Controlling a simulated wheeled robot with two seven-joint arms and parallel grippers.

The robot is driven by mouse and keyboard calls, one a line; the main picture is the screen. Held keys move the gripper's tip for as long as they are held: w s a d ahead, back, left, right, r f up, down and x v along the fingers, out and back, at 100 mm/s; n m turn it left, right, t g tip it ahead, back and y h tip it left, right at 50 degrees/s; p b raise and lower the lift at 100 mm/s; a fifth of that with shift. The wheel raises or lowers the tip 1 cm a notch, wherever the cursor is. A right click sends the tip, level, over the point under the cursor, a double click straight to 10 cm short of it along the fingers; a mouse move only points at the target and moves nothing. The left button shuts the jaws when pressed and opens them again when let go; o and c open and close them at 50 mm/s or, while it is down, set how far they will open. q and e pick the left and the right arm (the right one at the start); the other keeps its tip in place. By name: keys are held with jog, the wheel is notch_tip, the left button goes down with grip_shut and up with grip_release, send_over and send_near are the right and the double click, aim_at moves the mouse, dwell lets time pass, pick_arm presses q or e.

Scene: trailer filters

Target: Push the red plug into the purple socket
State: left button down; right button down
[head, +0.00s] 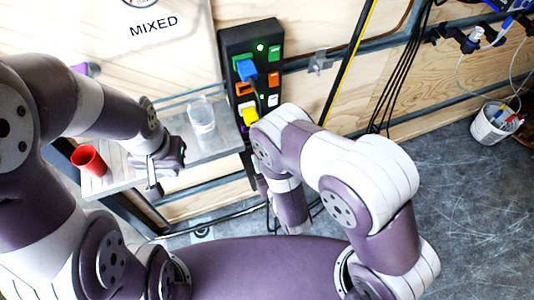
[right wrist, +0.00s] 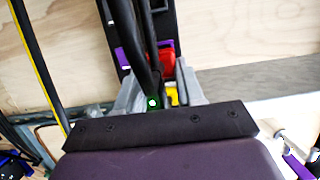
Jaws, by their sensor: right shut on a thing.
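The red plug (right wrist: 167,62) shows in the right wrist view between the grey fingers of my right gripper (right wrist: 157,88), which is shut on it. Dark bars, perhaps its cord, cover part of it. The purple socket (right wrist: 127,58) shows in pieces behind and beside the plug. I cannot tell how deep the plug sits or whether it touches the socket. In the head view my right arm hides the right gripper, the plug and this part of the black socket strip (head: 232,48). My left gripper (head: 166,170) is open and empty above the shelf.
A white bucket (head: 492,124) stands on the open floor at right.

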jog(key=shift+w, duration=0.15)
jog(key=w, duration=0.1)
jog(key=w+a, duration=0.1)
jog(key=w+b, duration=0.1)
jog(key=w, duration=0.1)
jog(key=shift+w+a, duration=0.1)
jog(key=shift+a, duration=0.15)
jog(key=shift+w+a, duration=0.15)
jog(key=shift+w, duration=0.4)
dwell(0.8)
jog(key=shift+w+a, duration=0.2)
jog(key=shift+w, duration=0.3)
jog(key=shift+w+a, duration=0.15)
jog(key=shift+w, duration=0.3)
jog(key=c, duration=0.6)
grip_release()
